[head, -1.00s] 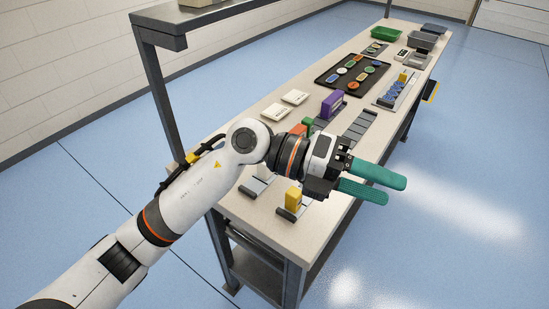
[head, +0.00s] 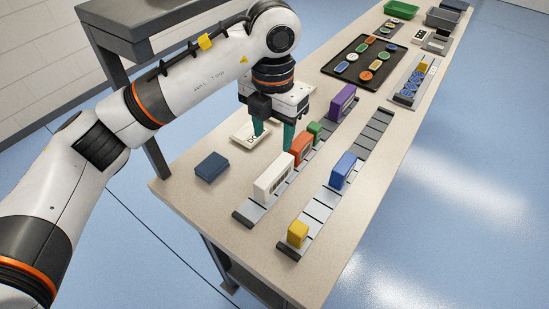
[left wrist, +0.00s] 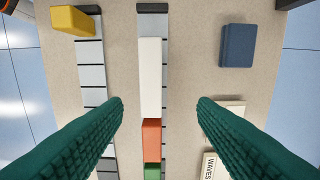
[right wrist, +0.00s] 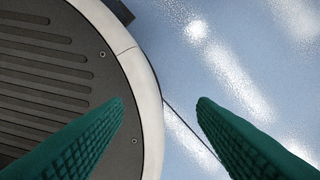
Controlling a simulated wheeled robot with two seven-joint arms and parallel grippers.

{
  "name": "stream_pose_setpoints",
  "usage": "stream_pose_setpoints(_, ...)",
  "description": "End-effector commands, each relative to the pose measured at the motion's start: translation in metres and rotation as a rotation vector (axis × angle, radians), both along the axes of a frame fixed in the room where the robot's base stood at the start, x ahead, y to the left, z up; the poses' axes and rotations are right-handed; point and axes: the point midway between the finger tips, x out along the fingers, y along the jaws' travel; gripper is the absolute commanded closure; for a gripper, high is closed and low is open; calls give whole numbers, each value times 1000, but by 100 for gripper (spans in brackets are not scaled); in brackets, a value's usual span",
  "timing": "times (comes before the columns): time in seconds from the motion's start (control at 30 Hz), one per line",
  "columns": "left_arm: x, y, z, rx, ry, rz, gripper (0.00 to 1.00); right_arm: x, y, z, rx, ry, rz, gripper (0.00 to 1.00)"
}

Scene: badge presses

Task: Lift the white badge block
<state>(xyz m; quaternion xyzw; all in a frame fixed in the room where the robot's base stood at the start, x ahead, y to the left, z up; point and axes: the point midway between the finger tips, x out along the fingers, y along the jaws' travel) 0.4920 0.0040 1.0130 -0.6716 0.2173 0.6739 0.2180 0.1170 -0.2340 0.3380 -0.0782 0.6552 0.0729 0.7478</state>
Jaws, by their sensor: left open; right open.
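The white badge block (head: 273,177) stands on the near rail of the bench, at the front end of a row of coloured blocks. In the left wrist view the white block (left wrist: 151,78) lies between my two green fingertips, a little ahead of them. My left gripper (head: 273,141) is open and empty, above and behind the white block, fingers pointing down. My right gripper (right wrist: 160,100) is open and empty, over the floor beside a round dark surface, away from the bench.
An orange block (head: 301,149), a green block (head: 315,133) and a purple block (head: 342,103) share the rail. A second rail holds a blue block (head: 343,170) and a yellow block (head: 298,233). A dark blue block (head: 211,167) and a white card (head: 248,138) lie left.

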Motion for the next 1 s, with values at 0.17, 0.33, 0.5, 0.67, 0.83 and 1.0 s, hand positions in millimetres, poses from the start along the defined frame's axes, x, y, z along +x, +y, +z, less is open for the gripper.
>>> stream_pose_setpoints(0.17, -2, -1, -31, -1, 9, -2, 47, -31, -1, -1, -2, 43, 0, 48)
stream_pose_setpoints(0.33, -2, 0, -55, 0, 5, -2, 47, -52, -2, 0, -5, 76, 0, 48)
stream_pose_setpoints(0.5, -3, -1, -67, -1, 3, -2, 47, -42, -2, 2, -4, 62, 1, 48)
stream_pose_setpoints(0.67, -9, -2, -87, -1, 8, -3, 47, -24, 0, 11, -1, 33, 1, 48)
stream_pose_setpoints(0.83, -10, -3, -110, -2, 6, -2, 47, -23, 0, 13, -1, 32, 1, 48)
stream_pose_setpoints(1.0, -9, -3, -117, -2, 3, -3, 47, -29, -1, 13, -2, 40, 1, 48)
